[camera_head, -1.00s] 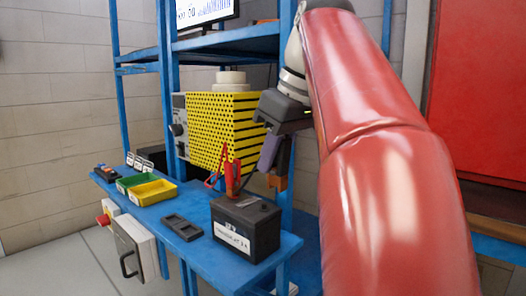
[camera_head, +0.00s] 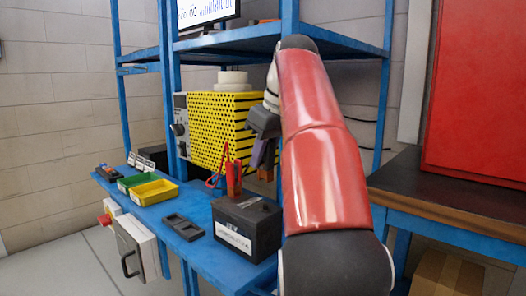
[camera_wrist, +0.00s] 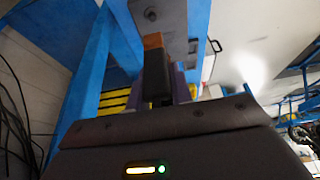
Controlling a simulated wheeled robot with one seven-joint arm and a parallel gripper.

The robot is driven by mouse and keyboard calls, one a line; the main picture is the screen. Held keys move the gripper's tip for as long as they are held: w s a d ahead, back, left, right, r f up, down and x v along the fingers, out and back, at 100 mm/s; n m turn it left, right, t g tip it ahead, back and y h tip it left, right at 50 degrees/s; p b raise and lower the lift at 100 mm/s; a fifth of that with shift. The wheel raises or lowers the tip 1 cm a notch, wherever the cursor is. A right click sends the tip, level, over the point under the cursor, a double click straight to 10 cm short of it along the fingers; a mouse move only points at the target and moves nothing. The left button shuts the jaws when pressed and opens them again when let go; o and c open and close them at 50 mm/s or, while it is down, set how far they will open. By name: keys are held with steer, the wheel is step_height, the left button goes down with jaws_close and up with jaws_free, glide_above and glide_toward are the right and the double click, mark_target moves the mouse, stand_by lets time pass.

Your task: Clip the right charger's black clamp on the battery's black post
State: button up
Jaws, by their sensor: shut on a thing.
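The black battery (camera_head: 232,238) stands on the blue bench. A red clamp (camera_head: 234,180) stands upright at the back of its top. The black post cannot be made out. The yellow perforated charger (camera_head: 212,118) stands behind the battery. My gripper (camera_head: 262,156) is above and behind the battery's right side, in front of the charger's right end. It is shut on the black clamp, which shows in the wrist view as a dark body (camera_wrist: 156,80) with an orange-brown end. In the head view my arm partly covers the clamp and it appears apart from the battery.
A yellow bin (camera_head: 155,192), a green bin (camera_head: 132,181) and a dark tray (camera_head: 183,227) lie left of the battery on the bench. A blue rack upright (camera_head: 171,90) and shelf (camera_head: 235,40) frame the charger. A dark table (camera_head: 440,198) stands at right.

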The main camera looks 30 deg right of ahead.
mark_target(271, 161)
steer(key=shift+f+b, duration=0.75)
steer(key=shift+f, duration=1.85)
steer(key=shift+p, duration=0.7)
steer(key=shift+f+b, duration=0.5)
steer(key=shift+f, duration=0.1)
stand_by(0.4)
steer(key=o, duration=1)
steer(key=p+v, duration=0.1)
steer(key=v, duration=0.7)
